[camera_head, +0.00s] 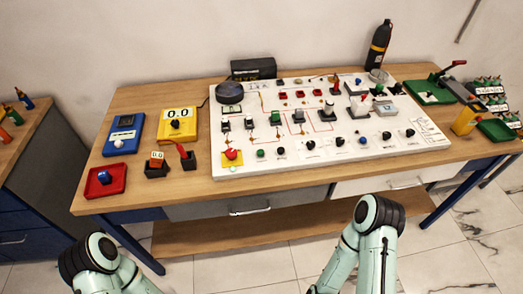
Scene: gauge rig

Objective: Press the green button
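A white panel board (330,165) lies on the wooden table, covered with knobs, switches and lamps. A small dark green round part (260,153) sits near its front left edge, beside a red knob on a yellow plate (232,155). A pale green round spot (235,169) lies just below that plate. A green-topped part (379,89) stands toward the back right of the board. I cannot tell for sure which of these is the green button. Both my arms show at the bottom edge, in front of the table and apart from the board. Neither gripper is in view.
Left of the board are a red tray (106,181), a blue box (123,134), a yellow box with a display (178,126) and two small dark blocks. A black bottle (379,45) stands behind the board. Green trays and tools crowd the right.

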